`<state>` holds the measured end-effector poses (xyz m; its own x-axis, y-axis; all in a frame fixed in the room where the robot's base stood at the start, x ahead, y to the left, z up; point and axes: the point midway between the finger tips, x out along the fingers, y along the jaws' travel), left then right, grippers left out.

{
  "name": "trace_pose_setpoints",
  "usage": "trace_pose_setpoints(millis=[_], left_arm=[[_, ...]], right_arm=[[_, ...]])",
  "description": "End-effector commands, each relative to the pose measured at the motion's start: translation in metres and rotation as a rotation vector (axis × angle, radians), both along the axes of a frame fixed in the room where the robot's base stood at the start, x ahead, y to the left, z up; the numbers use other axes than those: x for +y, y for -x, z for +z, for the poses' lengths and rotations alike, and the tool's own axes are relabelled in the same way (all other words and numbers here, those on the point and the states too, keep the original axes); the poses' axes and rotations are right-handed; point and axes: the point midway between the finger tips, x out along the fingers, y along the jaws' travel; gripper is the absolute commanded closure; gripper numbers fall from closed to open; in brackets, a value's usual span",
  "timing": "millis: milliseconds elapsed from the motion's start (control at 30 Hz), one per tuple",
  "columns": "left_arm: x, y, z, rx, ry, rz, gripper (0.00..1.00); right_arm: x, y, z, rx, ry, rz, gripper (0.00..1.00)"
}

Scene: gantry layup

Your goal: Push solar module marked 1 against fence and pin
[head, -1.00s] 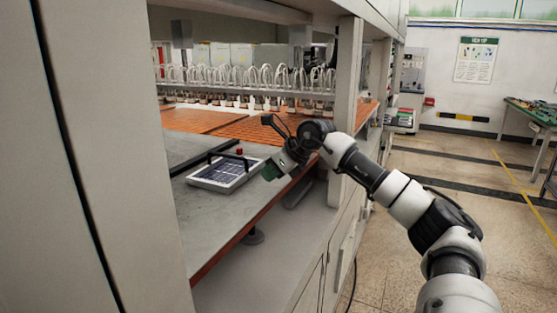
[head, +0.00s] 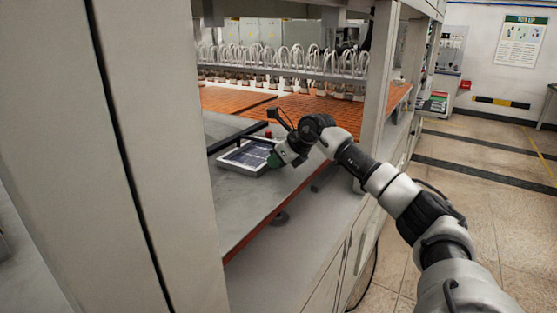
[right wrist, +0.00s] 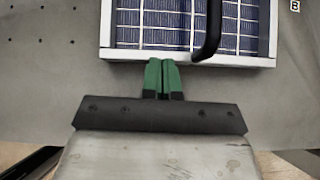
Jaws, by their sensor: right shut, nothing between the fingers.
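The solar module (head: 243,157), a small panel with dark blue cells and a pale frame, lies flat on the grey bench top. It also shows at the top of the right wrist view (right wrist: 135,54). No number can be read on it. My right gripper (head: 274,161) is at the module's right edge. In the right wrist view its green fingers (right wrist: 163,62) are shut together and empty, tips at the frame's near edge; firm contact cannot be told. A black bar (head: 232,140) runs behind the module, and a black bent piece (right wrist: 211,32) overhangs it. My left gripper is out of view.
A small red knob (head: 267,133) stands behind the module. Orange panels (head: 310,108) lie further back under a row of white hoses. A cabinet post (head: 380,85) rises beside my right arm. A white label marked B (right wrist: 295,6) shows on the bench.

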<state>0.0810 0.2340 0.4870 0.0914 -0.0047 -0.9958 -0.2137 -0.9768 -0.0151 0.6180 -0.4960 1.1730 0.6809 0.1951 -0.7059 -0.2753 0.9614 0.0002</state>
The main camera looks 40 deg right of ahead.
Motion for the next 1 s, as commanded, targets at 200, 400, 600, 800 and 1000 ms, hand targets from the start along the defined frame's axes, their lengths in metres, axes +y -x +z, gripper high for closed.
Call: trace_pose_setpoints(millis=[200,400,600,800,1000], left_arm=[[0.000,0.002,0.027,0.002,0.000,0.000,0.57],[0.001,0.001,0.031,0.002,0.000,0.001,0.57],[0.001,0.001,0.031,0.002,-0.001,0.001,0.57],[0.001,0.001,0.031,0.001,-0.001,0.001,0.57],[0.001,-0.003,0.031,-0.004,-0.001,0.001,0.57]], right_arm=[[0.014,-0.040,0.005,-0.001,-0.005,0.002,1.00],[0.019,-0.058,0.001,0.001,0.000,0.004,1.00],[0.020,-0.059,-0.001,0.001,0.000,0.006,1.00],[0.020,-0.058,-0.001,0.002,0.000,0.006,1.00],[0.013,-0.052,0.000,0.002,0.000,0.006,1.00]])
